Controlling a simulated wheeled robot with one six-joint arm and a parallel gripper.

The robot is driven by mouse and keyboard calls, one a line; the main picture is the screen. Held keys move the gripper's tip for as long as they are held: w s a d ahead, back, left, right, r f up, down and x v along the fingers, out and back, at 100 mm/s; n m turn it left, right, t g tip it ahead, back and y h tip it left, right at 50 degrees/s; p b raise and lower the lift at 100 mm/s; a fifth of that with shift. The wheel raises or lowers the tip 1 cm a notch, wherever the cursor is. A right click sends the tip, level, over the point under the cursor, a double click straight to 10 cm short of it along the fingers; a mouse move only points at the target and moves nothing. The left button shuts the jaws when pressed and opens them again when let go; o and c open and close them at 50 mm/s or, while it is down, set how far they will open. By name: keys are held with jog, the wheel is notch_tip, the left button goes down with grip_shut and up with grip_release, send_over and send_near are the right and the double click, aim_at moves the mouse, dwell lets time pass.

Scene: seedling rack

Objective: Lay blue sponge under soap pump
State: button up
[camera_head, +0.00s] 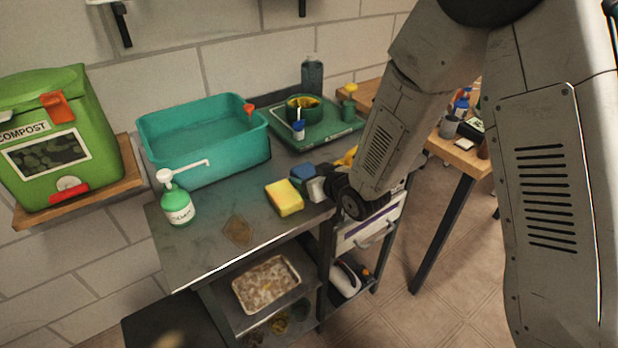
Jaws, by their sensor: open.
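The soap pump (178,205) is a green bottle with a white label and white pump head. It stands upright at the left of the metal table, with its spout toward the right. The blue sponge (303,172) lies on the table right of centre, behind a yellow sponge (284,198). My gripper (322,187) is open, low at the table's right end, just right of the two sponges. Its fingers are small and partly hidden by my arm. I cannot tell whether it touches the blue sponge.
A teal basin (202,178) stands behind the pump. A green tray (340,131) with a pot is at the back right. A brown diamond-shaped patch (238,230) lies on the tabletop between pump and sponges. A green compost bin (99,165) sits on the left shelf.

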jog(key=shift+w+a+f, duration=0.1)
jog(key=shift+w+a, duration=0.05)
jog(key=shift+w, duration=0.1)
jog(key=c, duration=0.8)
